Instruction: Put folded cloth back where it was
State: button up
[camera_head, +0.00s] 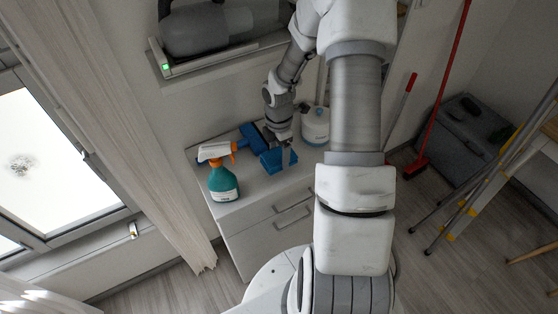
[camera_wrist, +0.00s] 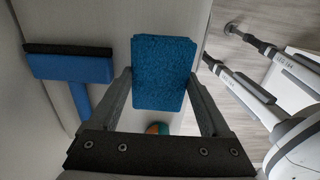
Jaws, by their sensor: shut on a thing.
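The folded cloth (camera_wrist: 165,72) is a blue, textured, rectangular pad. In the wrist view it sits between the two fingers of my gripper (camera_wrist: 160,88), which press on its left and right sides. In the head view the blue cloth (camera_head: 272,162) shows at the end of my gripper (camera_head: 284,150), over the front part of the white cabinet top (camera_head: 238,193). My gripper points down there and covers part of the cloth. I cannot tell whether the cloth touches the cabinet top or hangs just above it.
A teal spray bottle (camera_head: 223,182) with an orange and white head stands left of the cloth. A blue squeegee-like tool (camera_head: 250,136) lies behind it and also shows in the wrist view (camera_wrist: 70,66). A white round container (camera_head: 316,126) stands to the right. A wall shelf (camera_head: 215,62) hangs above.

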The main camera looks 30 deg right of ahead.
aim_at(279, 162)
jog(key=shift+f, duration=1.9)
jog(key=shift+f, duration=0.2)
jog(key=o, duration=1)
jog(key=shift+r, duration=0.1)
notch_tip(279, 162, up, 11)
jog(key=shift+r, duration=0.2)
jog(key=shift+r+p, duration=0.3)
jog(key=shift+r, duration=0.15)
